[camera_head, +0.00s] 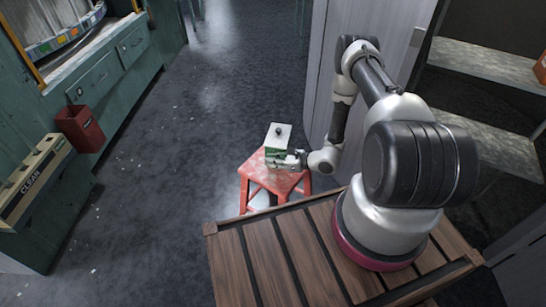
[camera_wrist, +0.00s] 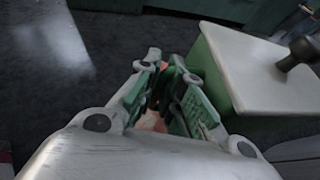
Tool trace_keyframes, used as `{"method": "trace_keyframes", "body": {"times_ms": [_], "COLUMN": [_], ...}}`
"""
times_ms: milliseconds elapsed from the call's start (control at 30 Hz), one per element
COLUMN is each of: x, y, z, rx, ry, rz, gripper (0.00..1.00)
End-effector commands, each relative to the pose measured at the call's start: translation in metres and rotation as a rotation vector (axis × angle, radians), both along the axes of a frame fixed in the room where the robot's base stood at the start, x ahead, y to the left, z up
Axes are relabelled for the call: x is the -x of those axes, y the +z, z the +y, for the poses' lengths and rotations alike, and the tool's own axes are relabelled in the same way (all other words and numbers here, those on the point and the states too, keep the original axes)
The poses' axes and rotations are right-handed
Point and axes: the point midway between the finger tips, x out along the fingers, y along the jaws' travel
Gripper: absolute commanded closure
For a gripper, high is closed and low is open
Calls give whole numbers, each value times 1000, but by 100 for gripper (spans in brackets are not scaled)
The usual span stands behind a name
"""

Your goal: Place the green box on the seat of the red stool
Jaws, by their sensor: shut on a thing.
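The green box (camera_head: 278,138) has a pale top with a dark knob and shows green on its side in the head view. It stands upright over the far right part of the red stool's seat (camera_head: 258,171); I cannot tell whether it touches the seat. My gripper (camera_head: 284,158) is low at the box's near side, shut on it. In the wrist view the box's pale lid (camera_wrist: 262,70) and green side are at the right, close against my gripper (camera_wrist: 172,95). The exact grip point is hidden between the fingers. A bit of red shows between the fingers.
A slatted wooden surface (camera_head: 258,262) lies in front of the stool. Green cabinets (camera_head: 115,85) with a red bin (camera_head: 82,128) and a "CLEAN" crate (camera_head: 36,172) line the left. Shelves (camera_head: 490,62) stand at the right. The dark floor left of the stool is open.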

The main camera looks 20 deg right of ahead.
Motion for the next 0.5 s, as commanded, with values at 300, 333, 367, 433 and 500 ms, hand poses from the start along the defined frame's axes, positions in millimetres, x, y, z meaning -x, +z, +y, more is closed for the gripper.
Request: {"method": "trace_keyframes", "body": {"times_ms": [300,333,367,433,500], "x": [-1,-1,-1,-1,-1], "y": [-30,-30,-30,-30,-30], "z": [0,0,0,0,0], "rx": [0,0,0,0,0], "ry": [1,1,1,1,1], "rz": [-4,-4,-4,-4,-3], "gripper": [100,100,100,100,100]}}
